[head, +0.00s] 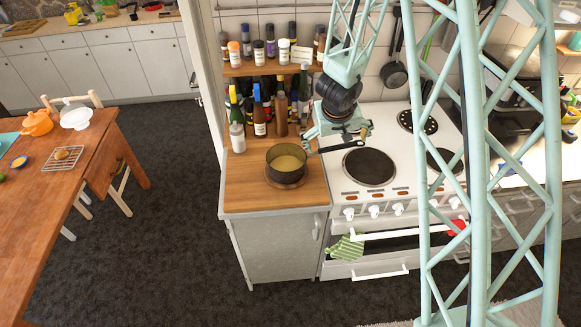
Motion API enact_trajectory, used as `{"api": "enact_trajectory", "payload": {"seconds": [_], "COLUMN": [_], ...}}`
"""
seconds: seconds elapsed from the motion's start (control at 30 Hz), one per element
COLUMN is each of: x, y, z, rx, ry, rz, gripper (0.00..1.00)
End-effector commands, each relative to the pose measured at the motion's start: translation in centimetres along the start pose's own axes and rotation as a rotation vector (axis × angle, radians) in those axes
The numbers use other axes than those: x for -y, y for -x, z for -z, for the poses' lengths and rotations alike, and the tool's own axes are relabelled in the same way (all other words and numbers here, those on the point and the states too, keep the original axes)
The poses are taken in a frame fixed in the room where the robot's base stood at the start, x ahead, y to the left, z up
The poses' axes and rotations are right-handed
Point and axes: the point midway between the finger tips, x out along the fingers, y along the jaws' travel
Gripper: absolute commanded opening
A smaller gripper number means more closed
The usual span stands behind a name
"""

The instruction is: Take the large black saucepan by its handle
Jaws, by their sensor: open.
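The large black saucepan (287,177) stands on a round base on the wooden counter, left of the cooker. Its inside looks yellowish. Whether a finger touches the handle I cannot tell. The arm above hides part of the wall and shelf behind.
Several bottles (260,112) stand behind the saucepan, with a spice shelf (270,66) above. The white cooker (390,145) with dark hotplates is to the right. A striped cloth (347,248) hangs on the oven rail. The counter's front (245,200) is clear.

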Motion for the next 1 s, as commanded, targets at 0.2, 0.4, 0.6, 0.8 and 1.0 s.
{"api": "enact_trajectory", "payload": {"seconds": [0.2, 0.4, 0.6, 0.8, 1.0], "x": [0.00, 0.00, 0.01, 0.01, -0.05], "y": [0.01, 0.01, 0.02, 0.02, 0.30], "z": [-0.01, -0.01, 0.02, 0.01, 0.13], "rx": [0.000, 0.000, 0.000, 0.000, 0.000], "ry": [0.000, 0.000, 0.000, 0.000, 0.001], "rz": [0.000, 0.000, 0.000, 0.000, 0.000], "gripper": [0.98, 0.80, 0.64, 0.64, 0.64]}}
